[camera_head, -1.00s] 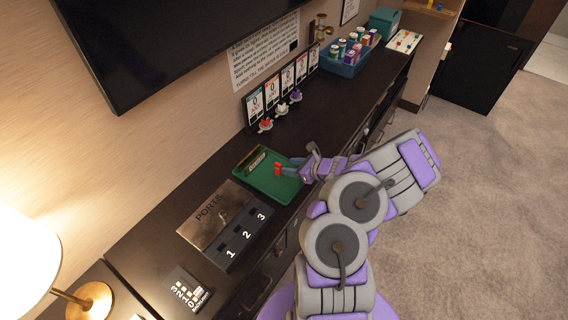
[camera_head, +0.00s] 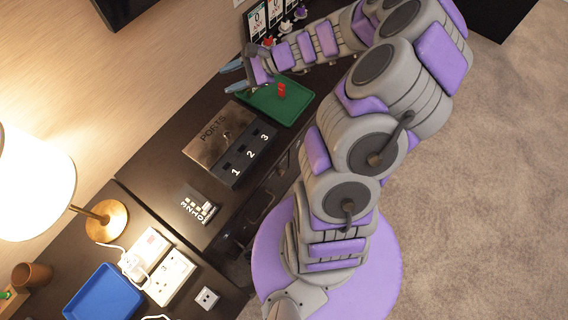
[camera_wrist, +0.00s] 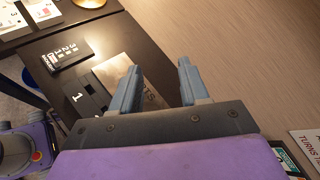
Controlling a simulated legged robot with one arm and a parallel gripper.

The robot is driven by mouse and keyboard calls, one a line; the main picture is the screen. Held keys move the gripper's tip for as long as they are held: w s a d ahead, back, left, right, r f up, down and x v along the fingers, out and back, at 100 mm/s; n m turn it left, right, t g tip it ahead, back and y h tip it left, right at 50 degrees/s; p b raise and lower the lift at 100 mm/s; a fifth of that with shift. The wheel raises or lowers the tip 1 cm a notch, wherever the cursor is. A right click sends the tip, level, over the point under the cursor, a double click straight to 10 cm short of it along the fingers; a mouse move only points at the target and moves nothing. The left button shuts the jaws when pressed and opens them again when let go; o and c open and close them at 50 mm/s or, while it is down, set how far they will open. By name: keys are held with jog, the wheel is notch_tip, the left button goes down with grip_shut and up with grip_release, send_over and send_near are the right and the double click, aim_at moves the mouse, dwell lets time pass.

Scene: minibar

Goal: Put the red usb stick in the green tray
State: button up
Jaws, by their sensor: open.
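The red usb stick (camera_head: 281,90) stands upright in the green tray (camera_head: 290,112) on the dark counter in the head view. My gripper (camera_head: 233,77) is open and empty above the counter, to the left of the tray and apart from the stick. In the wrist view my gripper's two blue-grey fingers (camera_wrist: 158,88) are spread with nothing between them. Neither the stick nor the tray shows in the wrist view.
A metal PORTS box (camera_head: 207,146) with numbered slots sits in front of the tray. A small dark block with numbers (camera_head: 190,206), a blue tray (camera_head: 103,297), white sockets (camera_head: 168,277) and a lit lamp (camera_head: 40,185) lie nearer. Small figures stand behind the tray.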

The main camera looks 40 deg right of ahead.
jog(key=s+a+r+n+g+h, duration=0.1)
jog(key=s+a+r+n+g, duration=0.2)
jog(key=s+a+n, duration=0.35)
jog(key=s+a+r+n+g+h, duration=0.1)
jog(key=s+a+r+n+g, duration=0.35)
jog(key=s+a, duration=0.3)
jog(key=s+d+n+h, duration=0.3)
jog(key=s+h, duration=0.1)
jog(key=s, duration=0.5)
jog(key=s+d+r+n+g+h, duration=0.1)
jog(key=s+d+n+h, duration=0.3)
jog(key=s, duration=0.6)
jog(key=shift+d, duration=0.2)
jog(key=shift+w+a, duration=0.1)
